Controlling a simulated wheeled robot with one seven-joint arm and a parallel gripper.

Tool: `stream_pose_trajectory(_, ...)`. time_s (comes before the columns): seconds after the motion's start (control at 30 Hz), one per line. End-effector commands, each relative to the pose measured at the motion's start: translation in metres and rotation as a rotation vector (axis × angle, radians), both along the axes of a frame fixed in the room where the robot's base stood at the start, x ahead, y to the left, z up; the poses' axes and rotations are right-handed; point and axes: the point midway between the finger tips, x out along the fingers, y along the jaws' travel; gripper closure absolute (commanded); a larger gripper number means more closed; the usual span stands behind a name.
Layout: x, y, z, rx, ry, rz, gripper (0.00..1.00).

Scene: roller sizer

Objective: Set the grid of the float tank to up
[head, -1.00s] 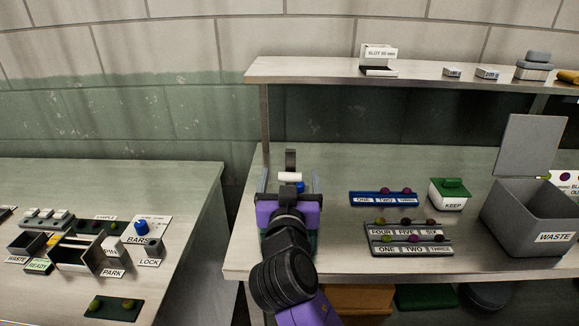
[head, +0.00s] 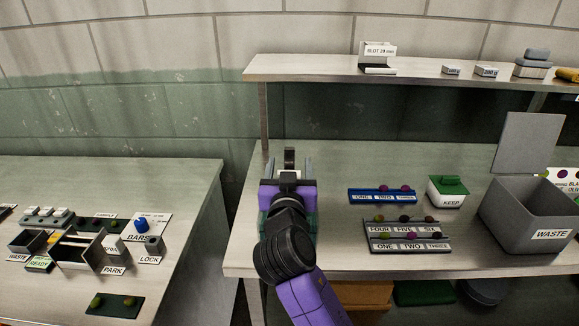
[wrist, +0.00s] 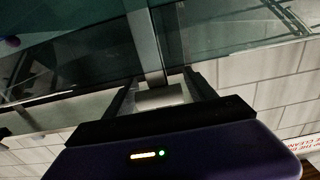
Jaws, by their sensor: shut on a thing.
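The float tank (head: 308,170) stands on the right bench, mostly hidden behind my gripper and arm. Only bits of its clear side walls and a dark upright post (head: 289,156) show. My gripper (head: 289,177) is over the tank, in front of the post. In the wrist view my gripper (wrist: 160,95) is shut on a pale bar, which I take for the grid's handle (wrist: 158,98). A grey post (wrist: 145,45) rises just beyond it, with glass-like panes around. The grid itself is hidden, so I cannot tell its height.
Right of the tank are a blue rack (head: 382,197), a grey rack (head: 410,236), a green-lidded KEEP box (head: 447,195) and an open WASTE bin (head: 525,220). A shelf (head: 420,72) runs above. The left bench (head: 190,185) lies across a gap.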

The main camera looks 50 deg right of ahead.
Motion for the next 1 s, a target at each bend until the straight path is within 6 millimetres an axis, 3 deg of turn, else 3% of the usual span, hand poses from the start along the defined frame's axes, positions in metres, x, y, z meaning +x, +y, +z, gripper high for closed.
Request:
stream_pose_trajectory(0.07,0.000,0.000,0.000,0.000,0.000,0.000,1.00)
stream_pose_trajectory(0.27,0.000,0.000,0.007,-0.001,-0.001,0.000,1.00)
stream_pose_trajectory(0.6,0.000,0.000,0.064,0.000,-0.002,0.000,1.00)
stream_pose_trajectory(0.9,0.000,0.000,0.067,-0.003,-0.005,0.001,1.00)
stream_pose_trajectory(0.93,0.000,0.001,0.068,-0.004,-0.006,0.001,0.34)
stream_pose_trajectory(1.0,0.000,0.000,0.068,-0.004,-0.006,0.000,0.20)
